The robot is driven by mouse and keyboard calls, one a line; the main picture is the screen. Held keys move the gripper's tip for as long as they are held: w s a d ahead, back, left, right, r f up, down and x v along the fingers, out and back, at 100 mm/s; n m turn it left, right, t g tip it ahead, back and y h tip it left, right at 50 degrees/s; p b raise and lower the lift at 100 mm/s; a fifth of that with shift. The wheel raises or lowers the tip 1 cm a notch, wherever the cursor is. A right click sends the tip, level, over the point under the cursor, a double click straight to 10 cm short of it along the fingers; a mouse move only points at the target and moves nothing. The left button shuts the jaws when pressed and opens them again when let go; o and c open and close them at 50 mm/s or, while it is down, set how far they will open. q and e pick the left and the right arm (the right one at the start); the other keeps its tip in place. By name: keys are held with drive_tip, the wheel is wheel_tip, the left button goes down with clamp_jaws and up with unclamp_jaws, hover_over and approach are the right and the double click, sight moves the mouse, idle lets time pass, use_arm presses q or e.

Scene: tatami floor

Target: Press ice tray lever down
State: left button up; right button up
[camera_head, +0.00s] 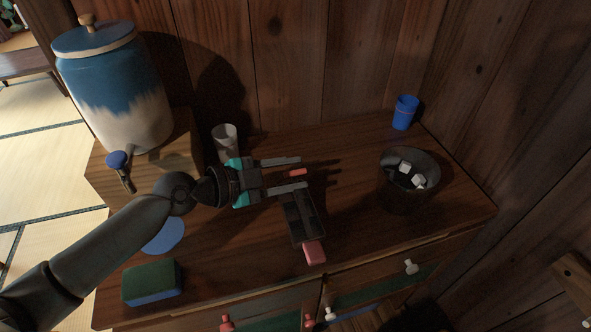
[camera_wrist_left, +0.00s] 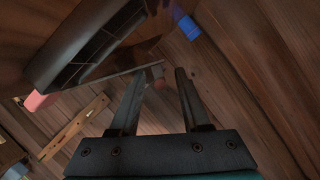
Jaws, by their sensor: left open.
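The ice tray (camera_head: 300,218) is dark grey, long and narrow, with a pink end (camera_head: 314,252) toward the front of the cabinet top. A small pink-red tip (camera_head: 297,172), which looks like the lever's end, shows past its far end. One finger hides part of the tray there. Contact cannot be told. My right gripper is not in view.
A dark bucket with white cubes (camera_head: 408,188) stands right, with a blue cup (camera_head: 405,112) behind it. A clear glass (camera_head: 225,140) and a blue-white dispenser (camera_head: 110,90) stand left. A green-blue sponge (camera_head: 152,283) and a blue disc (camera_head: 163,236) lie front left.

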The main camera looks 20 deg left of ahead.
use_arm(q)
drive_tip(key=shift+w+d+f, duration=0.15)
drive_tip(key=shift+w+d, duration=0.2)
drive_tip(key=shift+d, duration=0.05)
clamp_jaws()
idle(1.3)
